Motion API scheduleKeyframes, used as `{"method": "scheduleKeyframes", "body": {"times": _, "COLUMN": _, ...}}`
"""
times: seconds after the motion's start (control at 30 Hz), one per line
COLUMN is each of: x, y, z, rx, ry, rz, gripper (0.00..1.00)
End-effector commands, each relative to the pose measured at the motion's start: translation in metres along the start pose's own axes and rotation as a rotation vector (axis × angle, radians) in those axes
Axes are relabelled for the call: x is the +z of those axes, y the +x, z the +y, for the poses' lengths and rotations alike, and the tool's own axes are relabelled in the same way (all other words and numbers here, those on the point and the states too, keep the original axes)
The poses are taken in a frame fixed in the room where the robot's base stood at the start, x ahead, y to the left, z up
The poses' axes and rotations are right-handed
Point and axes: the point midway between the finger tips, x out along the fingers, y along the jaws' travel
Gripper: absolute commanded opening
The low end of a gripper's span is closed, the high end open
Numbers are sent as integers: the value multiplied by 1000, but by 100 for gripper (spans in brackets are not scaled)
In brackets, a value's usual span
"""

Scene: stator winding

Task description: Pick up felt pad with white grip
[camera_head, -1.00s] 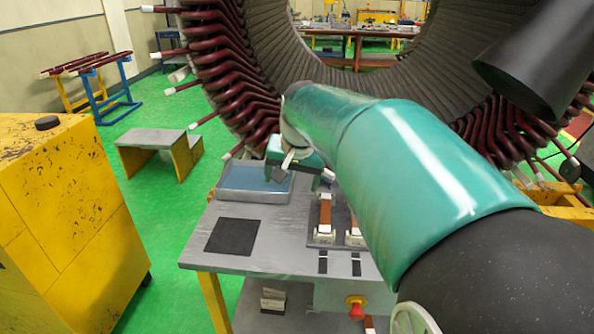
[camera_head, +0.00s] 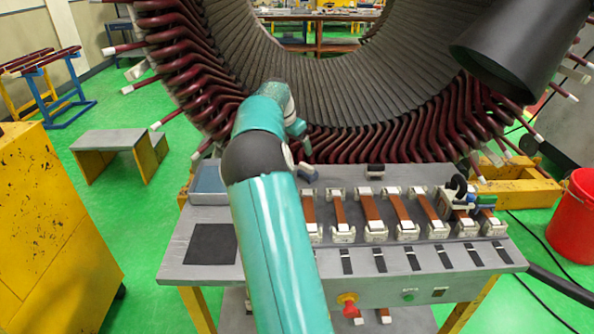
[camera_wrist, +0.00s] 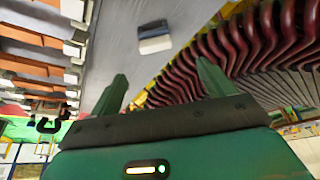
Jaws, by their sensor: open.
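The felt pad with a white grip appears to be the small dark and white block (camera_head: 375,171) at the back of the workbench, near the stator, in the head view. In the wrist view the dark and white block (camera_wrist: 155,38) lies on bare grey tabletop, ahead of my gripper and roughly between the lines of its fingers. My gripper (camera_wrist: 163,85) is open, with nothing between its two green fingers. In the head view my gripper is small and partly hidden by my arm, left of the block and apart from it.
A row of orange-brown bars in white holders (camera_head: 371,212) stands in front of the block. The stator's dark red coil ends (camera_head: 400,140) rise close behind it. A black C-shaped item (camera_head: 458,187) is at the right. A blue-grey tray (camera_head: 208,178) and black mat (camera_head: 211,244) are left.

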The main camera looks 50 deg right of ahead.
Motion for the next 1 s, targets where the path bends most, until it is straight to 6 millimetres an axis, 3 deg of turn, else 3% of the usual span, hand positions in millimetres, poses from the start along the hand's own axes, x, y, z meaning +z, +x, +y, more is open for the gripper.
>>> {"method": "scheduleKeyframes", "body": {"times": 0.4, "x": -2, "y": 73, "z": 7, "rx": 5, "ry": 4, "rz": -2, "gripper": 82}}
{"method": "scheduleKeyframes", "body": {"times": 0.67, "x": -1, "y": 91, "z": 4, "rx": 2, "ry": 2, "rz": -2, "gripper": 82}}
{"method": "scheduleKeyframes", "body": {"times": 1.0, "x": -2, "y": 135, "z": 4, "rx": 3, "ry": 0, "rz": -2, "gripper": 82}}
